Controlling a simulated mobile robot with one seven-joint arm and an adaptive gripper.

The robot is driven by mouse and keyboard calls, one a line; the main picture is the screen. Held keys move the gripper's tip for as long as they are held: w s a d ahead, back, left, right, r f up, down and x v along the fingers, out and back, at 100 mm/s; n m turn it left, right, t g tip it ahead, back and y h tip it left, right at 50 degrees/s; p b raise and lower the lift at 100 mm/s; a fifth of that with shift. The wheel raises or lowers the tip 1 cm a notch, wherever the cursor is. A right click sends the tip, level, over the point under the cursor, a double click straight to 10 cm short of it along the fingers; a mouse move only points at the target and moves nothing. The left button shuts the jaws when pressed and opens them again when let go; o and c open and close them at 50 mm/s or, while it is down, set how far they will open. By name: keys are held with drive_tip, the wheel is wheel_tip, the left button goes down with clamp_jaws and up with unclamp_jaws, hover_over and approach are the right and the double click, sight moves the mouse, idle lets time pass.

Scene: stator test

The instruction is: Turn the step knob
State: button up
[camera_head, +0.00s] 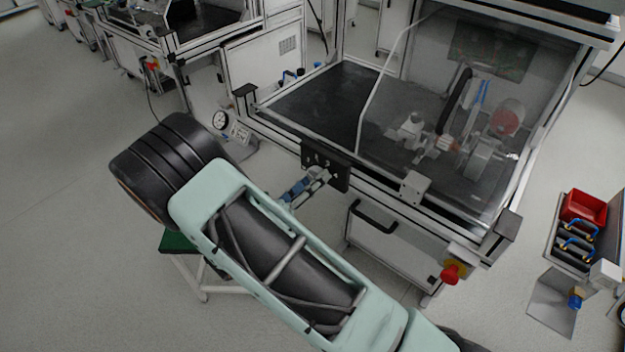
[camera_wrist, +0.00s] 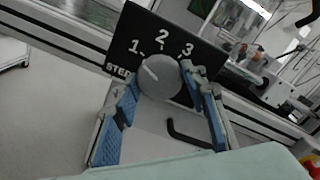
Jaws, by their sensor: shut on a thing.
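The step knob (camera_wrist: 163,84) is a round grey dial on a black panel (camera_wrist: 122,48) printed with 1, 2, 3 and the word STEP. A short white mark on the knob points up and left, roughly toward the 1. My gripper (camera_wrist: 161,78) has its two blue-padded fingers on either side of the knob, shut on it. In the head view, the black panel (camera_head: 340,176) sits on the front frame of the enclosed test bench, and my gripper (camera_head: 312,177) reaches its face. The knob is hidden there.
A black drawer handle (camera_head: 372,217) is below the panel, also seen in the wrist view (camera_wrist: 190,136). A red emergency button (camera_head: 450,273) is at the bench's lower right. The floor at left is open.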

drive_tip(key=o, duration=1.2)
drive_tip(key=shift+c, duration=0.2)
drive_tip(key=shift+a, duration=0.1)
drive_tip(key=v, duration=1.2)
